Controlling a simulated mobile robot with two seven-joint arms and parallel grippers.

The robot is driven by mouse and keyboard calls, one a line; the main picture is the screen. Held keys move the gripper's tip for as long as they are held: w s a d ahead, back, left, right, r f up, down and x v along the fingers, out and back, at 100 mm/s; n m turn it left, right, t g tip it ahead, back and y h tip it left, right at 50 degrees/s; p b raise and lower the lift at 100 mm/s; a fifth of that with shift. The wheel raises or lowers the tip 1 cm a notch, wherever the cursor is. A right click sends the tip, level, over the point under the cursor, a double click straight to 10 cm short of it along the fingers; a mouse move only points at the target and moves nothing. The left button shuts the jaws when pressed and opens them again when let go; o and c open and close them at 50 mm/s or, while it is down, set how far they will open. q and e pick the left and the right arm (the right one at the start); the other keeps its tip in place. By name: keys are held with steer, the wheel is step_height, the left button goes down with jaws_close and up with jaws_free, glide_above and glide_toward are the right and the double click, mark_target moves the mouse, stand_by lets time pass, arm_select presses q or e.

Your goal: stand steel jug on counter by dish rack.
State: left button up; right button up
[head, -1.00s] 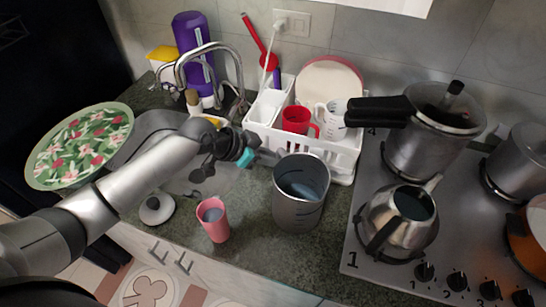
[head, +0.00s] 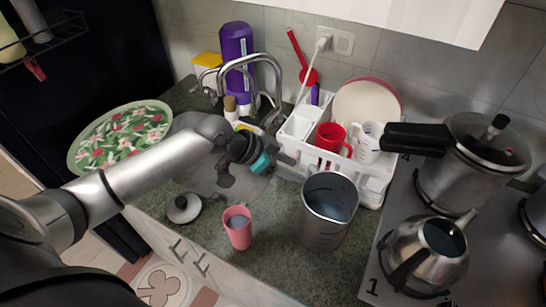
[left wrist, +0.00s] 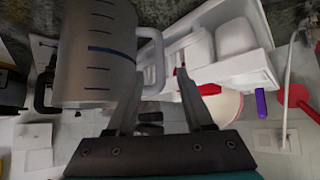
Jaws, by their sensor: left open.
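The steel jug (head: 326,222) stands upright on the counter, in front of the white dish rack (head: 372,190) and close to it. In the left wrist view the jug (left wrist: 95,55) is at upper left, with dark marks on its side and its handle (left wrist: 157,62) toward the fingers. My left gripper (head: 284,166) is open, just left of the jug's rim in the head view. In the left wrist view its fingers (left wrist: 158,78) are apart, with the handle near or between their tips; contact cannot be told. My right gripper is not in view.
A pink cup (head: 238,232) and a round lid (head: 184,208) stand left of the jug. The stove with a kettle (head: 428,255) and a pressure cooker (head: 470,170) is at right. The rack holds a red mug (head: 330,138) and a white mug (head: 368,145).

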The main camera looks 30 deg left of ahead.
arm_select(q)
steer(key=v, duration=0.7)
steer(key=shift+s+r, duration=0.15)
steer(key=shift+r, duration=0.05)
steer(key=shift+a, duration=0.1)
